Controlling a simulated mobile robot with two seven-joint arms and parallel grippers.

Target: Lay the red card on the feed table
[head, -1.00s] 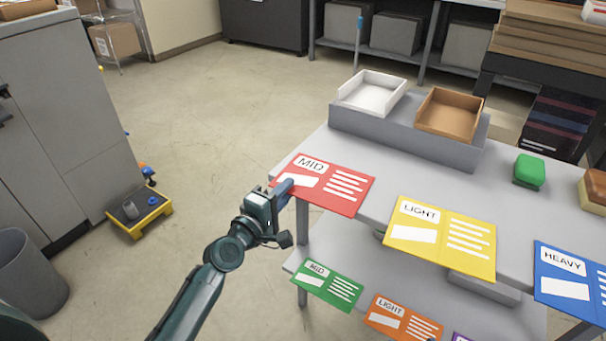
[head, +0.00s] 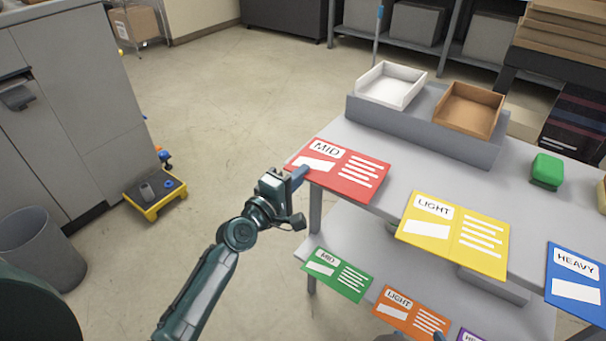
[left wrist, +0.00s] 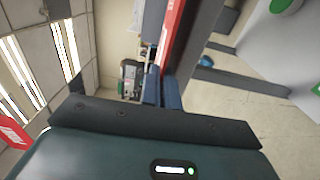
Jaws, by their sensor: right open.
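The red card (head: 342,171), marked MID, is at the left front corner of the grey table's upper shelf (head: 385,145), its left part reaching past the edge. My left gripper (head: 297,175) is at the card's left edge. In the left wrist view the card shows edge-on as a red strip (left wrist: 173,38), running down to the two close blue fingers of my left gripper (left wrist: 161,90), which look shut on it. Whether the card touches the shelf is unclear. I cannot identify a separate feed table.
A yellow LIGHT card (head: 455,236) and blue HEAVY card (head: 577,276) lie along the front edge. Green (head: 338,275) and orange (head: 410,312) cards are on the lower shelf. White (head: 391,84) and brown (head: 468,110) trays stand behind. A grey cabinet (head: 75,110) stands left, across open floor.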

